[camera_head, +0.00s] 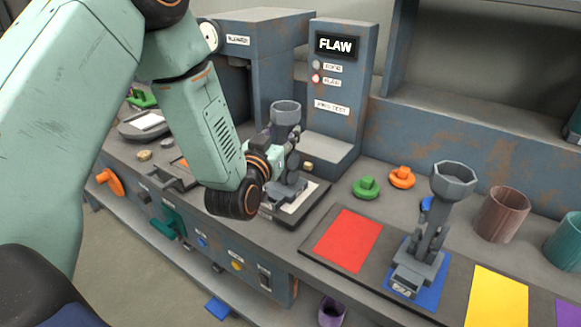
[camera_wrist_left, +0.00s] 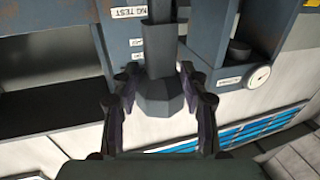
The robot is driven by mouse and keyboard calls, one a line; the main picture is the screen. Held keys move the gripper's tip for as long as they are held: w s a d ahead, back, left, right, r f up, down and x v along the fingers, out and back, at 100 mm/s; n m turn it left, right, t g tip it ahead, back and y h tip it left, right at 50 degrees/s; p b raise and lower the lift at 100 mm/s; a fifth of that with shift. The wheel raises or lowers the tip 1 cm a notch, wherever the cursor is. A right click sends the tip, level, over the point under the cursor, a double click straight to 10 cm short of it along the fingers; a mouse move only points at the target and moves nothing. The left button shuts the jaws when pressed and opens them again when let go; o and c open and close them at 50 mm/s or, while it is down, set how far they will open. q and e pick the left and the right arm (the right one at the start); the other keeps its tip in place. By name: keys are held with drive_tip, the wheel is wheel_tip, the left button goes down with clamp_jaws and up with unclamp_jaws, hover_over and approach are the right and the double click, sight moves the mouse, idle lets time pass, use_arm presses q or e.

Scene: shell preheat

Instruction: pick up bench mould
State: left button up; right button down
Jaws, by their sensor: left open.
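A grey mould with a flared cup (camera_head: 286,112) on top stands on a pale plate in front of the FLAW test unit. My left gripper (camera_head: 282,147) is beside its stem, below the cup, and partly hides it. In the left wrist view the mould's faceted cup (camera_wrist_left: 160,93) lies between the two fingers of my left gripper (camera_wrist_left: 160,82). The fingers are apart, and I cannot tell whether they touch it. A second grey mould with a similar cup (camera_head: 453,180) stands on the blue square at the right. My right gripper is not in view.
The FLAW unit (camera_head: 339,95) rises close behind the mould. A green knob-shaped piece (camera_head: 366,188) and an orange one (camera_head: 402,177) lie to the right. Red (camera_head: 347,240) and yellow (camera_head: 497,296) squares are bare. A brown cup (camera_head: 502,214) stands at the right.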

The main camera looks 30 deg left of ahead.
use_arm(q)
drive_tip(key=w, duration=0.1)
drive_tip(key=w+f, duration=0.1)
drive_tip(key=w, duration=0.2)
drive_tip(key=shift+w+a+f, duration=0.2)
drive_tip(key=shift+w+a, duration=0.2)
drive_tip(key=shift+w+r, duration=0.15)
drive_tip(key=shift+w, duration=0.55)
drive_tip(key=shift+a, duration=0.1)
drive_tip(key=c, duration=0.6)
drive_tip(key=shift+w, duration=0.1)
clamp_jaws()
